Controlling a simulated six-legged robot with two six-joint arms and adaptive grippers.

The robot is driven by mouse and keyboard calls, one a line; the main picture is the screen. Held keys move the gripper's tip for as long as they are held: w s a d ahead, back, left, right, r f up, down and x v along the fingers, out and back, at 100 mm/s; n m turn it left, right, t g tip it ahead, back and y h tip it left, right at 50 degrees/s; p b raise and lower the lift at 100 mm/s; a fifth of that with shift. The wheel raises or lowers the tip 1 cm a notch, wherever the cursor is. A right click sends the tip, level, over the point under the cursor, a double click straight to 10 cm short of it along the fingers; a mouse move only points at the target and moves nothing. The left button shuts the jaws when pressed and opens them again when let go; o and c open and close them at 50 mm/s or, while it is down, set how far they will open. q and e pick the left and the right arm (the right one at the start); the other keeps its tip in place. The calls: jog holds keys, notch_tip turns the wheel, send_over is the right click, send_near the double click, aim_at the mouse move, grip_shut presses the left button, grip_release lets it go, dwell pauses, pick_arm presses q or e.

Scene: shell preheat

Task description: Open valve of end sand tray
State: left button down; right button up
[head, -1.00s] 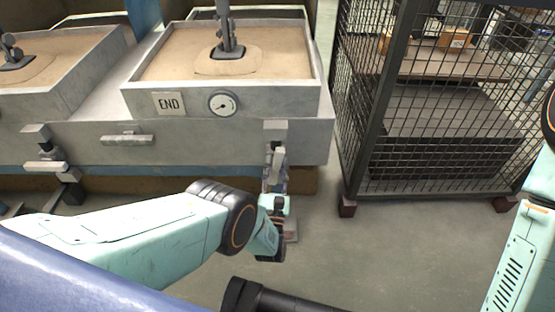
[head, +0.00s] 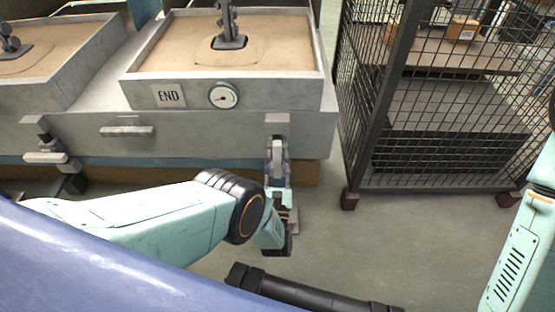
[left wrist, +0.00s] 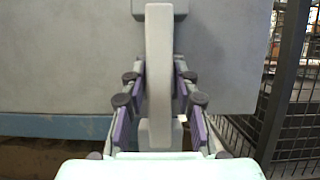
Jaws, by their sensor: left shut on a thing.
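The end sand tray (head: 300,93) is a grey box of sand with an "END" plate (head: 168,95) and a round gauge (head: 223,95) on its front. Its valve handle (left wrist: 159,60) is a pale grey bar, upright in the left wrist view. My left gripper (head: 278,168) is at the valve below the tray's right front corner. In the left wrist view its fingers (left wrist: 160,98) stand on both sides of the handle and are shut on it. The valve body is mostly hidden behind the gripper and handle. My right arm shows at the right edge; its gripper is out of view.
A neighbouring sand tray (head: 60,92) stands at the left, with its own valve handle (head: 45,157) lying crosswise. A black mesh cage (head: 440,120) with shelves and boxes stands at the right. Grey floor (head: 390,235) is clear in front of the cage.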

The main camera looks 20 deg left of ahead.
pick_arm(q)
jog(key=c, duration=1.2)
grip_release()
jog(key=shift+o, duration=0.2)
jog(key=v, duration=0.7)
jog(key=shift+s, duration=0.2)
jog(key=shift+d, duration=0.1)
